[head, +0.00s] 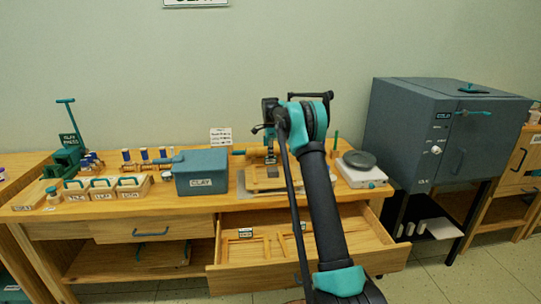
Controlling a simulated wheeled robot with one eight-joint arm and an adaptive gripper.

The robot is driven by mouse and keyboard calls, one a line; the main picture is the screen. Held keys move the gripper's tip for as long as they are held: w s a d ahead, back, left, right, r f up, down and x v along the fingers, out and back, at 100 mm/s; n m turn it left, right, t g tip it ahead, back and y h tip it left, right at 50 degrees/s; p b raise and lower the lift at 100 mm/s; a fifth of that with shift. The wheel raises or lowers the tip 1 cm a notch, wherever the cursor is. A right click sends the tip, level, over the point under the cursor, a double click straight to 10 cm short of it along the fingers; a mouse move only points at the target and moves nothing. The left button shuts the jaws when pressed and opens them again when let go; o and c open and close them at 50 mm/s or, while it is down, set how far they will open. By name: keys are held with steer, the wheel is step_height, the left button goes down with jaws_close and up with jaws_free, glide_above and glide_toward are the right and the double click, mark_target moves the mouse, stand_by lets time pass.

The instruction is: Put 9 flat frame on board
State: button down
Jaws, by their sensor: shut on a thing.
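My gripper (270,160) points down over the pale board (306,187) on the worktop. It is shut on a flat wooden frame (258,184), which is at the board; I cannot tell whether it touches it. My arm hides part of the board.
A teal clay box (201,173) stands left of the board, and a small white wheel or scale (361,176) right of it. Labelled wooden bins (104,193) stand farther left. A dark kiln (430,135) is at the right. The open drawer juts out in front.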

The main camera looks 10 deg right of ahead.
stand_by(0.3)
steer(key=c, duration=1.4)
jaws_free()
steer(key=shift+r, duration=4.05)
